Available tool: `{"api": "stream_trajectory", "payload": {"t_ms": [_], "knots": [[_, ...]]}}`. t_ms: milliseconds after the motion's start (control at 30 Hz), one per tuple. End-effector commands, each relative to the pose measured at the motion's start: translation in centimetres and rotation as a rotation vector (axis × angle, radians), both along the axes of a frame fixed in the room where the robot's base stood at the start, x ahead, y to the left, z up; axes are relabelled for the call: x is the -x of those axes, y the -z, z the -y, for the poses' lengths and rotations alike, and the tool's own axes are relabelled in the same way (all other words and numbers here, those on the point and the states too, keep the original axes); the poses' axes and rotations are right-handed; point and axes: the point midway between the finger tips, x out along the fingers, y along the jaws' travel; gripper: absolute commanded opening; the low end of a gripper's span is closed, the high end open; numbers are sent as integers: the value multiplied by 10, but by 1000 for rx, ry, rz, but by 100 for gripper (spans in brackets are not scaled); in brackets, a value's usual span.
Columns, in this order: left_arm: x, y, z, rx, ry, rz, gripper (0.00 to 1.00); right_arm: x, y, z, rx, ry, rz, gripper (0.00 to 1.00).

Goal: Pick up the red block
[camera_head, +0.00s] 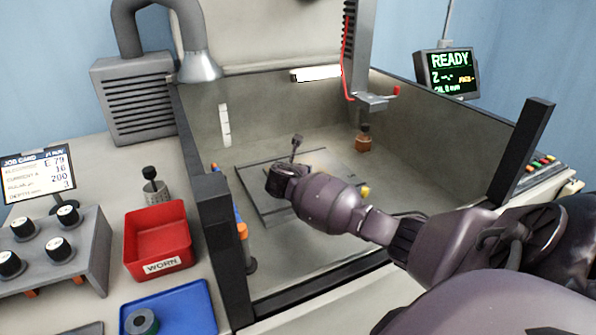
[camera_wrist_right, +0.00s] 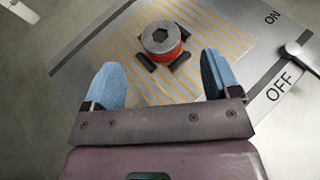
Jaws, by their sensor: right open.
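In the right wrist view, a round piece with a grey metal top, a dark hex recess and a red side (camera_wrist_right: 161,41) sits on a plate with yellow stripes (camera_wrist_right: 110,50). Dark clamp-like pieces lie around its base. No separate red block shows. My right gripper (camera_wrist_right: 160,78) is open, its two blue fingers apart, with the red-sided piece ahead of and between them, untouched. In the head view my right arm reaches into the tank over the plate (camera_head: 262,206) and hides the red-sided piece. The fingers are not clear there. My left gripper is not in view.
The wrist view shows a lever (camera_wrist_right: 295,49) beside ON and OFF marks. Tank walls (camera_head: 212,215) surround the plate. A brown-tipped tool (camera_head: 363,141) hangs above. A red bin marked WORN (camera_head: 160,267) and a blue tray (camera_head: 190,306) stand outside, left.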

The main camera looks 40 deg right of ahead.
Motion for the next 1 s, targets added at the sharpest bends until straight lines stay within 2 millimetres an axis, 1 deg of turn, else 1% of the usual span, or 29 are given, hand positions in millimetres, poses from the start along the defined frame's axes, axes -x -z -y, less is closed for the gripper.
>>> {"api": "stream_trajectory", "payload": {"t_ms": [167,333,500,800,833,867,1000], "knots": [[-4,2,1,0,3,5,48,-5,5,8,-1,0,1,83],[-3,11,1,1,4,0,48,-16,17,26,-1,2,-2,83],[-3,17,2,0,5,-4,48,-26,23,39,0,1,-2,83],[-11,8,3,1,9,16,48,-28,22,42,-1,-1,1,83],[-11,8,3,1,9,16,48,-28,22,42,-1,-1,1,81],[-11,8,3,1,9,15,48,-28,22,42,-1,-1,1,76],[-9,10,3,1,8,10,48,-28,22,42,-1,-1,1,55]]}}
